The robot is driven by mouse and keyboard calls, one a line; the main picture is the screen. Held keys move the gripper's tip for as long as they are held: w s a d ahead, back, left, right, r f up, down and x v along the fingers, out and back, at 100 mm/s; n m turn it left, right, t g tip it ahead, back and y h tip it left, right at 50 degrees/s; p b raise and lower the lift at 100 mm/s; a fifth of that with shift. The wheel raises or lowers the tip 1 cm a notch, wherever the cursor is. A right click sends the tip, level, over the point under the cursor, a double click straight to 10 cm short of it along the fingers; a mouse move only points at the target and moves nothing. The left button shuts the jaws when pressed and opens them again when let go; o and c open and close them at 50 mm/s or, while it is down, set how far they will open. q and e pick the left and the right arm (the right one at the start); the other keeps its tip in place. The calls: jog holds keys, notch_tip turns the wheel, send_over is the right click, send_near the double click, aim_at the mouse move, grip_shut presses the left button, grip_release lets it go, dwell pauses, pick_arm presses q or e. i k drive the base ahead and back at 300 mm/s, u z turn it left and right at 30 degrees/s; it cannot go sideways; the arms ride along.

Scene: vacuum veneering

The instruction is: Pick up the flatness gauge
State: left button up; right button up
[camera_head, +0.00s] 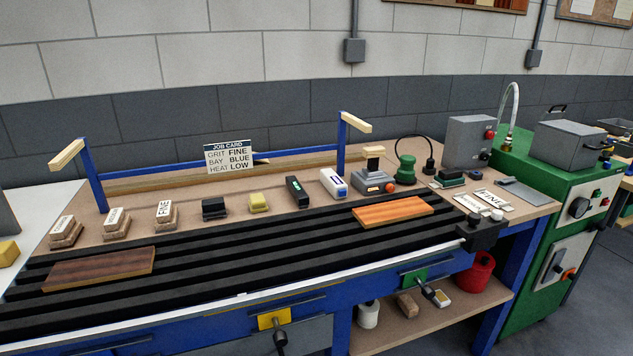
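Small instruments stand in a row at the back of the workbench, and I cannot tell for certain which is the flatness gauge. One is a black upright device with a green mark (297,191). Beside it is a white and blue device (333,183). To its right is a grey unit with an orange knob (373,184), with a pale block above it. A black block (214,209) and a yellow block (259,203) sit to the left. Neither of my grippers is in view.
Black slats (240,254) cover the bench front, carrying a dark wood panel (98,269) and an orange-brown panel (393,211). Blue posts (341,142) rise behind. Labelled sanding blocks (165,214) stand left. A green machine (560,190) adjoins right.

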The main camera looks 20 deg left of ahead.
aim_at(302, 198)
jog(key=u, duration=0.45)
jog(key=i, duration=0.9)
jog(key=u, duration=0.65)
